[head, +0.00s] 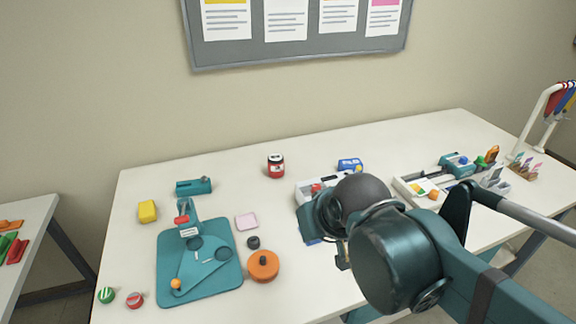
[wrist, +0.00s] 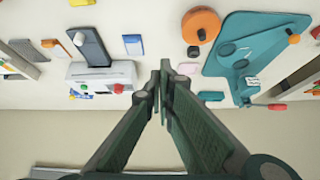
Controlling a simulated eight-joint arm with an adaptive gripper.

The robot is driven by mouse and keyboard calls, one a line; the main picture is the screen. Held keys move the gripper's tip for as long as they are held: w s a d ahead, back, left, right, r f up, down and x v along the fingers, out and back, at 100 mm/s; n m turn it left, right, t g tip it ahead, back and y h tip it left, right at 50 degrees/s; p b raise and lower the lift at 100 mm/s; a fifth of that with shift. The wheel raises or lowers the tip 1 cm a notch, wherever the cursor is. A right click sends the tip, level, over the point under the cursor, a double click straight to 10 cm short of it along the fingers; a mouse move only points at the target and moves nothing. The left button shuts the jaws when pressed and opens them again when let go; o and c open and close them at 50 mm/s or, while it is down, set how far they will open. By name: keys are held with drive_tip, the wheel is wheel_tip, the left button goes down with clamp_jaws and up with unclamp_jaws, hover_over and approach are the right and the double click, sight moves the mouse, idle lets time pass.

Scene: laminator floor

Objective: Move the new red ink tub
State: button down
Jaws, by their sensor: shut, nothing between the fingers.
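The red ink tub (head: 276,166) stands upright towards the back of the white table in the head view.
A teal board (head: 200,285) and an orange disc (head: 263,265) lie left of my arm. A teal block (head: 194,186) and yellow block (head: 148,211) stand further back. Bare table lies left of the tub.

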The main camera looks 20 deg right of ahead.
drive_tip(key=w+d+r+m+g+p, duration=0.25)
drive_tip(key=w+r+m, duration=0.35)
drive_tip(key=w, duration=0.7)
drive_tip(key=m+g+p, duration=0.5)
drive_tip(key=m+p, duration=0.4)
drive_tip(key=m, duration=0.3)
hover_over(291, 171)
drive_tip(key=d, duration=0.4)
wheel_tip(291, 171, down, 15)
drive_tip(key=shift+s+f+t, duration=0.15)
drive_tip(key=shift+t, duration=0.1)
wheel_tip(291, 171, down, 10)
drive_tip(key=shift+r, duration=0.1)
drive_tip(key=a, duration=0.3)
drive_tip(key=shift+a, duration=0.55)
